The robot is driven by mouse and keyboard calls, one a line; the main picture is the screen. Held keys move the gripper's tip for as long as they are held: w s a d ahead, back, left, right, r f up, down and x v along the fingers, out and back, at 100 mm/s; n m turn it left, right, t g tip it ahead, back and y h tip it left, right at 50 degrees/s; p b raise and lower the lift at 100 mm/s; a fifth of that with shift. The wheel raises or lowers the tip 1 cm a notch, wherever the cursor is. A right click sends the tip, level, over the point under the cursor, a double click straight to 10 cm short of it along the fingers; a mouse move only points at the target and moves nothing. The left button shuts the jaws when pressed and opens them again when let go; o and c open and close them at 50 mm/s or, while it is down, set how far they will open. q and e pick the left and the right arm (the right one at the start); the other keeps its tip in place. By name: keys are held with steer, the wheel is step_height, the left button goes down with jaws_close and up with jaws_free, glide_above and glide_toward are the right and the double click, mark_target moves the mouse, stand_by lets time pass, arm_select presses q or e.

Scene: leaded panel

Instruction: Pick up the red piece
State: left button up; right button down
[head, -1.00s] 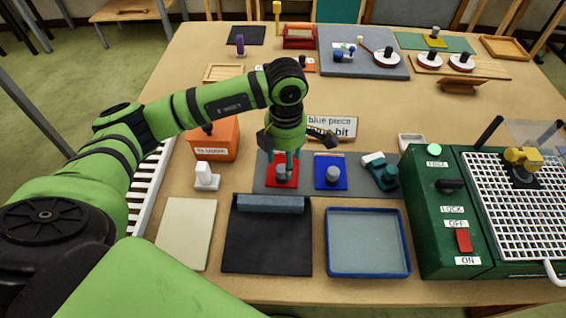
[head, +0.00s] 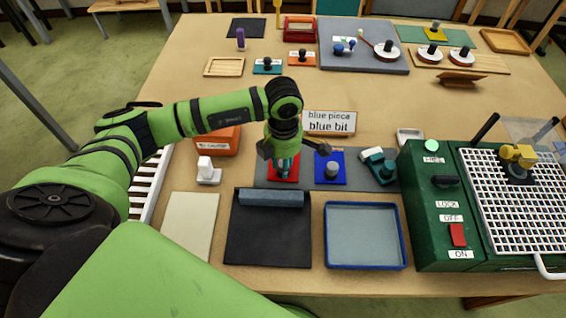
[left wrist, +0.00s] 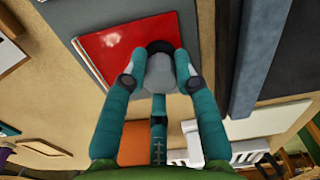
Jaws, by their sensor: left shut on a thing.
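The red piece (head: 275,172) is a flat red square with a grey knob, at the left part of the grey mat (head: 310,181). My left gripper (head: 283,168) comes down over it from above. In the left wrist view my teal fingers (left wrist: 160,78) are closed around the grey knob (left wrist: 159,72), and the red plate (left wrist: 108,58) spreads out beyond them. The fingers hide part of the piece. I cannot tell whether the piece rests on the mat or is slightly off it. My right gripper is not in view.
A blue piece (head: 338,158) with a grey knob sits right beside it on the mat. A teal tool (head: 379,168) lies farther right. In front are a black pouch (head: 268,240) and a blue-rimmed tray (head: 364,240). A green machine (head: 430,215) stands right.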

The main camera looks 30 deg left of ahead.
arm_select(q)
steer(key=shift+w+r+b, duration=0.1)
steer(key=shift+r+b, duration=0.3)
steer(key=shift+r, duration=0.1)
step_height(320, 180, up, 2)
steer(key=shift+r+b, duration=0.2)
steer(key=shift+b, duration=0.55)
steer(key=w+d+r+b, duration=0.4)
steer(key=d+r, duration=0.3)
steer(key=d, duration=0.3)
steer(key=shift+w+d+r+b, duration=0.25)
steer(key=shift+w+r+b, duration=0.15)
steer(key=shift+w, duration=0.15)
steer(key=shift+o, duration=0.4)
steer(key=shift+a+f, duration=0.1)
steer(key=shift+c, duration=0.4)
